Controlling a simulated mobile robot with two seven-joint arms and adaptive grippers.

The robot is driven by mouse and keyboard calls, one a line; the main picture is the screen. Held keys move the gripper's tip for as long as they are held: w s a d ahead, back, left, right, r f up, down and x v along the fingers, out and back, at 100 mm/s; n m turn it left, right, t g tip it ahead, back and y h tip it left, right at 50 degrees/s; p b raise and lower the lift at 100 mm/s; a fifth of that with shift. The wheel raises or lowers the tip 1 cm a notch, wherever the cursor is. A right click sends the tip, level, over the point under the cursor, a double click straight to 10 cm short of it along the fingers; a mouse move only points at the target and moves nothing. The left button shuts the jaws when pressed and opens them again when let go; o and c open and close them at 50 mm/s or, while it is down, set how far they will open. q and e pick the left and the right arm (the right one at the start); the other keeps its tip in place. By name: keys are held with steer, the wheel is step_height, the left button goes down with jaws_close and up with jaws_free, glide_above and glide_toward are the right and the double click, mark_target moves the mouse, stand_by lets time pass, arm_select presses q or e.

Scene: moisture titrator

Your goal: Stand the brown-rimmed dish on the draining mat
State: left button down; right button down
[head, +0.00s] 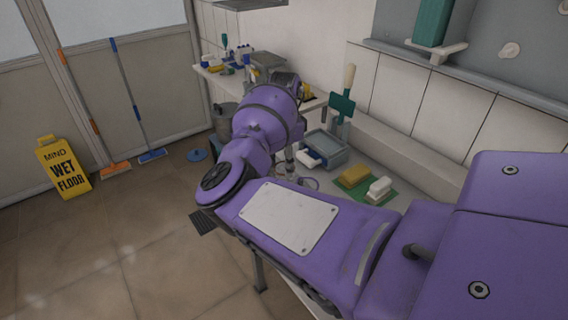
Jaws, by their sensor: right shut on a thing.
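My right arm reaches in from the right and crosses the middle of the head view. Its wrist covers most of my right gripper (287,82), of which only dark grey parts show near the back shelf. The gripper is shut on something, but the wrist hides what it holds. I cannot make out the brown-rimmed dish. A flat green mat (382,198) lies on the counter to the right of the forearm, under a yellow sponge (354,175) and a white brush (379,188). I cannot tell whether it is the draining mat. My left gripper is out of view.
A grey-blue tray (333,157) with a white item stands on the counter behind the forearm. A green scraper (342,105) leans by the wall. Bottles and small tools crowd the back shelf (221,81). A yellow wet-floor sign (63,168) stands on open floor at left.

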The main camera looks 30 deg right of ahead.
mark_target(284, 178)
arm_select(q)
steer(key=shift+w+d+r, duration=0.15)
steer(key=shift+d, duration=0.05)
arm_select(e)
steer(key=shift+f, duration=0.6)
step_height(284, 178, down, 3)
steer(key=shift+f+b, duration=0.15)
steer(key=shift+b, duration=0.15)
steer(key=shift+f, duration=0.65)
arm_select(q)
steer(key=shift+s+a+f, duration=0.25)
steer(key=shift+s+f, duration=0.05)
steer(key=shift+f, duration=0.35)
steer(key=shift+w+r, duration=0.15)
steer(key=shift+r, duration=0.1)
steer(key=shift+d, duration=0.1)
